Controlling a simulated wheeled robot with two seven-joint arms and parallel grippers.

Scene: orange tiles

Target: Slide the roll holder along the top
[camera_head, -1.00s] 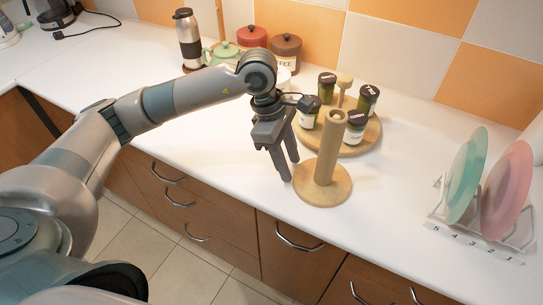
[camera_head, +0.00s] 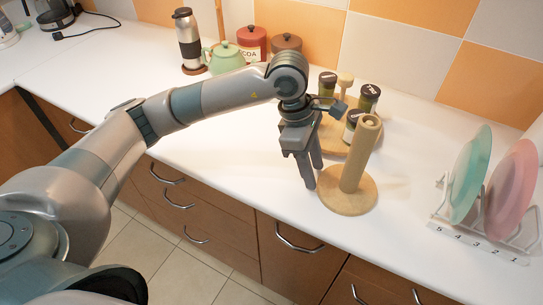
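The roll holder (camera_head: 356,165) is a tan post on a round base (camera_head: 347,201), on the white counter near its front edge. Its post leans right in the picture; I cannot tell whether the base is slightly tipped. My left gripper (camera_head: 313,178) points down just left of the post, with its fingers low beside the base. The two fingers show apart with nothing between them. The near fingertip is at the base's left edge; whether it touches is hard to tell. My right gripper is out of view.
A round wooden rack with dark-lidded jars (camera_head: 369,97) stands behind the holder, partly hidden by my arm and the post. A plate rack (camera_head: 480,243) with a green plate (camera_head: 470,175) and a pink plate (camera_head: 510,190) stands at right. White counter between is clear.

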